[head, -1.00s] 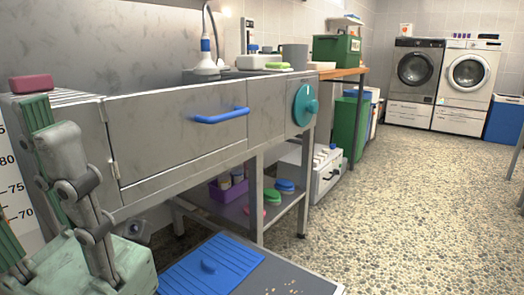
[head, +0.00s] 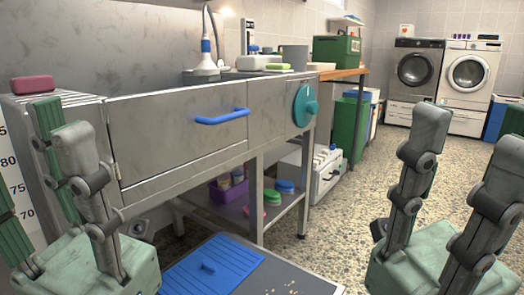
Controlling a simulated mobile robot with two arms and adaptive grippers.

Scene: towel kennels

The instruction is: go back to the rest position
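My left gripper (head: 27,165) stands upright at the left edge of the head view, fingers up, in front of the left end of the steel cabinet. Its fingers are apart with nothing between them, and its outer finger is partly cut off. My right gripper (head: 470,140) stands upright at the lower right, over the floor. Its two fingers are spread and nothing is between them. The green bodies of both grippers are cut off by the lower part of the picture.
The steel cabinet (head: 180,140) has a blue handle (head: 221,117) and a teal knob (head: 305,105). A dark red block (head: 31,84) lies on its left top. A blue ribbed mat (head: 205,268) lies low in front. Washing machines (head: 469,75) stand far back. Pebbled floor (head: 350,215) is clear in the middle.

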